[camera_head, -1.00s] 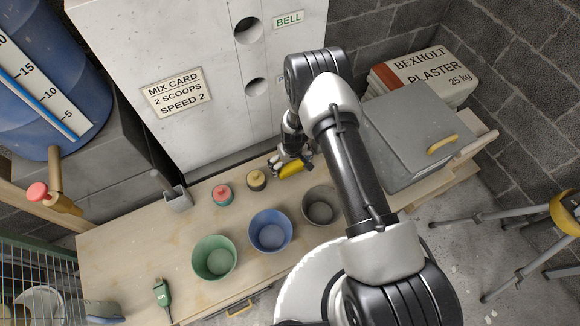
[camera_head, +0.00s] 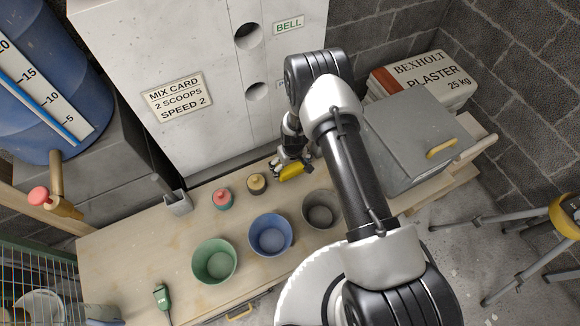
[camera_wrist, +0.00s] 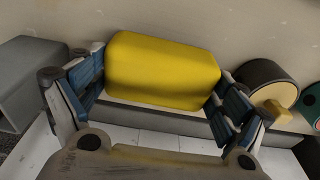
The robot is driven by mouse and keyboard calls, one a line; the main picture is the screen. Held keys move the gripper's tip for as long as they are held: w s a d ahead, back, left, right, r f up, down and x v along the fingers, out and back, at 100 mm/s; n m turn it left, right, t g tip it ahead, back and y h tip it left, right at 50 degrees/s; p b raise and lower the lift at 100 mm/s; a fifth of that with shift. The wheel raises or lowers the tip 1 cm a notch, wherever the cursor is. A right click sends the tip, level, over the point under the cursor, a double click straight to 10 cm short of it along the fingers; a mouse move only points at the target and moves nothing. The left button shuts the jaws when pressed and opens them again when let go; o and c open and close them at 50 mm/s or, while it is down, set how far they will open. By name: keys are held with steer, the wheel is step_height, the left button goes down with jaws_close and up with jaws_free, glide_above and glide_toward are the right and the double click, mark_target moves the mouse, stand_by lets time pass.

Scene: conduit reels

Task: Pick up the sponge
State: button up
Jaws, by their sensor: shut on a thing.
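The yellow sponge (camera_wrist: 162,72) is a rounded block and fills the space between my fingers in the wrist view. It also shows in the head view (camera_head: 291,171), near the back of the bench, in front of the pale cabinet. My gripper (camera_wrist: 160,85) is shut on the sponge, with a blue-padded finger at each end of it. In the head view, my gripper (camera_head: 287,163) partly covers the sponge. I cannot tell whether the sponge touches the bench top.
Grey (camera_head: 321,209), blue (camera_head: 270,235) and green (camera_head: 214,262) buckets stand in front. A grey lidded box (camera_head: 405,125) is to the right.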

step_height(320, 180, up, 19)
steer(key=p, duration=0.5)
